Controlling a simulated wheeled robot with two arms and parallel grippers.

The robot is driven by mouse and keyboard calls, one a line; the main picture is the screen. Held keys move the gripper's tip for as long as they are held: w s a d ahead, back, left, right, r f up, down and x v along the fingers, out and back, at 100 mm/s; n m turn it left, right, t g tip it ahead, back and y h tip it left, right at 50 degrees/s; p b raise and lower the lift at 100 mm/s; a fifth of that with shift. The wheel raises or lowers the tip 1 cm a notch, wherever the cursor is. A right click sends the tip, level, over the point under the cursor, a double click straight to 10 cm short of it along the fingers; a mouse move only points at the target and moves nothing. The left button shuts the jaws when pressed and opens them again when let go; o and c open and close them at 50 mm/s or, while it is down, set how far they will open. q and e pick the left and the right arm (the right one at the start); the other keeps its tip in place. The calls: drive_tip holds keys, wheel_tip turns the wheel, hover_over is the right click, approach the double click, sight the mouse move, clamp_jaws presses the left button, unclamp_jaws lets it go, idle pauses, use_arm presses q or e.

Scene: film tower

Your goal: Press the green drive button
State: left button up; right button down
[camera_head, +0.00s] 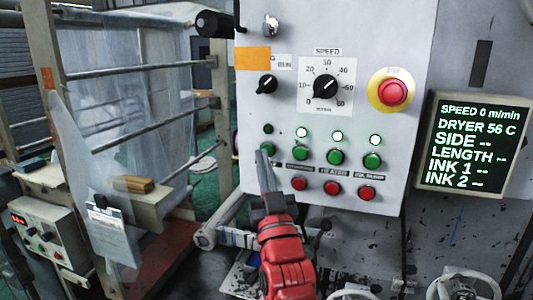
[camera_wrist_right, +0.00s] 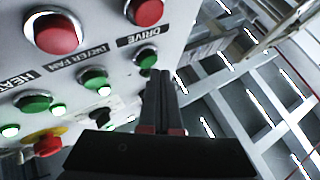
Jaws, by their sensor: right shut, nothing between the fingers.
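The green drive button (camera_head: 268,147) is the leftmost of the row of green buttons on the grey control panel. My right gripper (camera_head: 264,153) is shut and empty, its fingertips in front of this button and partly covering it. In the right wrist view the green drive button (camera_wrist_right: 147,58) shows under the DRIVE label, just past the tips of the shut fingers (camera_wrist_right: 160,74). I cannot tell whether they touch it. The lamp above the drive button (camera_head: 268,129) is dark. My left gripper is not in view.
Other green buttons (camera_head: 336,156) and red buttons (camera_head: 332,188) sit close to the right, under lit lamps. A red mushroom button (camera_head: 392,92) and a speed dial (camera_head: 325,87) are higher up. A display (camera_head: 474,143) reads SPEED 0 m/min. Rollers (camera_head: 140,123) stand at left.

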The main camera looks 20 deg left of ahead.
drive_tip(key=shift+w, duration=0.25)
